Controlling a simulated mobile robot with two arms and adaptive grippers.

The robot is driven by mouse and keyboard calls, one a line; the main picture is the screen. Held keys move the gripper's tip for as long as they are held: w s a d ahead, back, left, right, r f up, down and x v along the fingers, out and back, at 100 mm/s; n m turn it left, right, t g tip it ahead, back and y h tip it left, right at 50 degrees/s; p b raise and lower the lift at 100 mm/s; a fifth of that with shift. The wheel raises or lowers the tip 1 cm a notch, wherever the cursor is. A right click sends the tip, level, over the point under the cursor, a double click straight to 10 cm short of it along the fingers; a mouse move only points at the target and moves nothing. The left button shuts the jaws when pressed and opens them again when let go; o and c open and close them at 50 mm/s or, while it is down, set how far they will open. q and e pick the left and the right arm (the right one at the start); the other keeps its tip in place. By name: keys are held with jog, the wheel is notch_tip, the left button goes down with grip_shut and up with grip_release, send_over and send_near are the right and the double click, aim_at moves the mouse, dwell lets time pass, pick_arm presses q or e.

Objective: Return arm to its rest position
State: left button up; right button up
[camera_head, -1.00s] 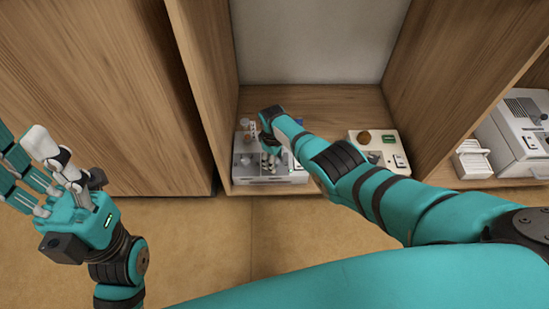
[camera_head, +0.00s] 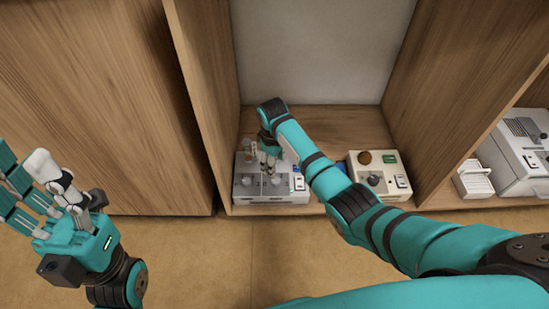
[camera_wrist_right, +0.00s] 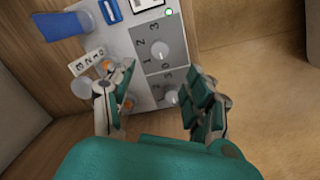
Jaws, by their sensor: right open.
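My right arm reaches into the open wooden compartment. Its right gripper (camera_head: 268,155) is open and empty above the back of a grey device with two knobs (camera_head: 243,192). In the right wrist view, the open fingers of the right gripper (camera_wrist_right: 160,100) stand on both sides of the device's knob panel (camera_wrist_right: 150,32). Two dials with numbers show between and beyond the fingers, and none is gripped. My left gripper (camera_head: 45,195) is at the far left, with its fingers spread and nothing in them.
A cream device (camera_head: 362,187) with a brown knob and green button stands right of the grey one. Wooden walls (camera_head: 200,110) flank the compartment. A white machine (camera_head: 520,150) and small white box (camera_head: 473,180) stand in the right compartment. The floor (camera_head: 270,250) in front is clear.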

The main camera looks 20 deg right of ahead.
jog(key=shift+r, duration=0.95)
